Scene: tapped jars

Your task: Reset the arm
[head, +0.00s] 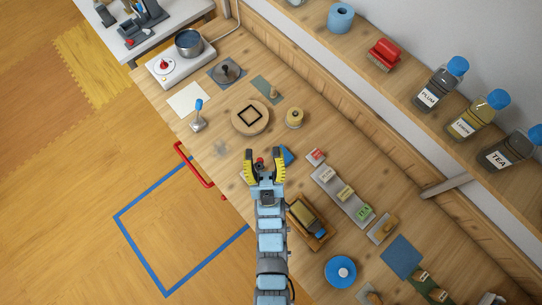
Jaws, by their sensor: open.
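My gripper (264,167) is open, with yellow-lined fingers spread, above the wooden workbench (215,170) near its front edge. My arm reaches up from the bottom of the picture. A small red thing shows between the fingers, and I cannot tell what it is. Nothing is visibly held. Three labelled jars with blue lids stand on the shelf at the right: the plum jar (436,90), the lemon jar (472,119) and the tea jar (508,151).
Ahead of my gripper are a round wooden board (240,125), a yellow spool-like thing (294,117) and a blue-handled lever (198,115). To the right lie a grey strip of labelled blocks (330,185), a wooden tray (314,238) and a blue disc (340,283). A red handle (192,166) juts from the bench front.

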